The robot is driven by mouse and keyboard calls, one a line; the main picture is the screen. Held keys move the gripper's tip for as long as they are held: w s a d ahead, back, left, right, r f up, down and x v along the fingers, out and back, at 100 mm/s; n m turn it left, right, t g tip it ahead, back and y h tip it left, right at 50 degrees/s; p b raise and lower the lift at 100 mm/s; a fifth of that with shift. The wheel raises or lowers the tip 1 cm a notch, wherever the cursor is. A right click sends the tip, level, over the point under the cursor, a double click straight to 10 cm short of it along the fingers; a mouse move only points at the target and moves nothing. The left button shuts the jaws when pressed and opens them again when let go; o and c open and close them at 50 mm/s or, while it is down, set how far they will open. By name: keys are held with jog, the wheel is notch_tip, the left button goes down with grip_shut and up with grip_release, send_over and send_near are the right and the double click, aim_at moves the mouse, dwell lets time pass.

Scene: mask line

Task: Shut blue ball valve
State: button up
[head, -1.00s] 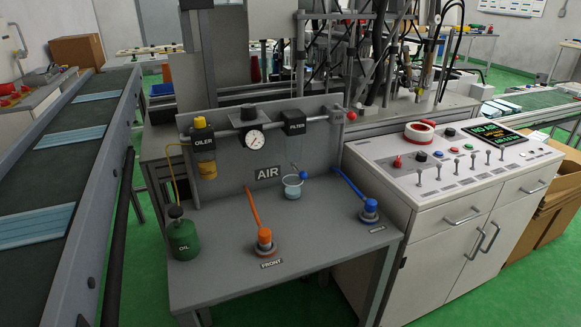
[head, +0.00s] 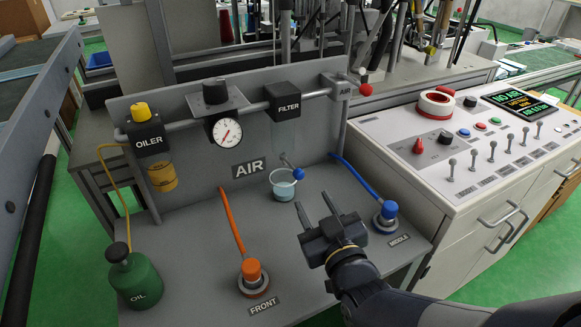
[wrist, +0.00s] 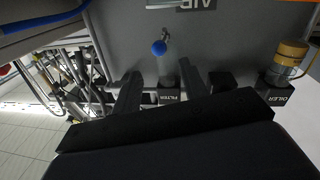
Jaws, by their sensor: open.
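The blue ball (head: 298,174) sits on the end of a small metal lever under the clear filter bowl, just above a cup of pale blue liquid (head: 284,184). In the wrist view, which is upside down, the blue ball (wrist: 158,47) shows with its metal fitting, past my fingertips and roughly between them. My gripper (head: 314,201) is open and empty, lower right of the ball in the head view and apart from it. Its two fingers also show in the wrist view (wrist: 158,80).
A blue hose ends at a blue-capped port (head: 389,212) marked MIDDLE, right of my gripper. An orange-capped port (head: 252,270) marked FRONT is at left. A red ball (head: 365,90) is on the air pipe. The control console (head: 465,165) stands at right.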

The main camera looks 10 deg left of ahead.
aim_at(300, 177)
jog(key=x, duration=1)
jog(key=shift+w, duration=0.15)
jog(key=shift+c, duration=0.4)
grip_shut()
